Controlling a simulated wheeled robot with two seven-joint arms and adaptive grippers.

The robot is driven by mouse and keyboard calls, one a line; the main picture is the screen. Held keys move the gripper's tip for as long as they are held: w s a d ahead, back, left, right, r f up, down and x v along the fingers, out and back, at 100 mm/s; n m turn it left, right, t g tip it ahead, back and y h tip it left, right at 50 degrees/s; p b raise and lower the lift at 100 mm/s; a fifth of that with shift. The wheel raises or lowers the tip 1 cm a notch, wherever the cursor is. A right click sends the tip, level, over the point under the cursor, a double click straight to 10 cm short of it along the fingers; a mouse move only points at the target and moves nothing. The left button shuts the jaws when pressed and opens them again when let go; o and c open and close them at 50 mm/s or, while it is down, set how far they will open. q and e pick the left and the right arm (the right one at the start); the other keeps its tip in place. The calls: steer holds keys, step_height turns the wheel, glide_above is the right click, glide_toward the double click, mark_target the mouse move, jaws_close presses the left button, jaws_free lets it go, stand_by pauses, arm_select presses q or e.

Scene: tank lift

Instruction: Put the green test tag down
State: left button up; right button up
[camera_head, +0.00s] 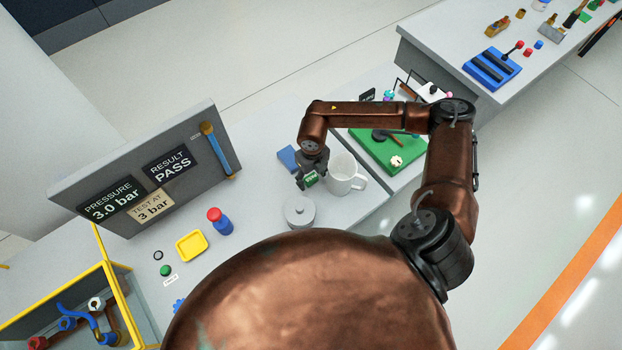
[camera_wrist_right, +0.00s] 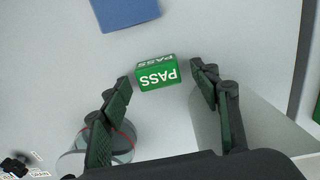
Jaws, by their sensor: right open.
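The green test tag (camera_head: 312,176) is a small block marked PASS, standing on the grey bench beside the white mug. It shows clearly in the right wrist view (camera_wrist_right: 157,74), just at the fingertips. My right gripper (camera_head: 306,180) is low over the bench. In the wrist view my right gripper (camera_wrist_right: 162,85) is open, with one finger on each side of the tag and a visible gap on both sides. My left gripper is not in view.
A white mug (camera_head: 342,178) stands close to the right of the gripper. The display panel (camera_head: 195,148) rises behind.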

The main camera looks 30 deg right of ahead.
steer(key=shift+c, duration=0.4)
steer(key=c, duration=1.3)
steer(key=shift+r, duration=0.1)
steer(key=shift+r, duration=0.1)
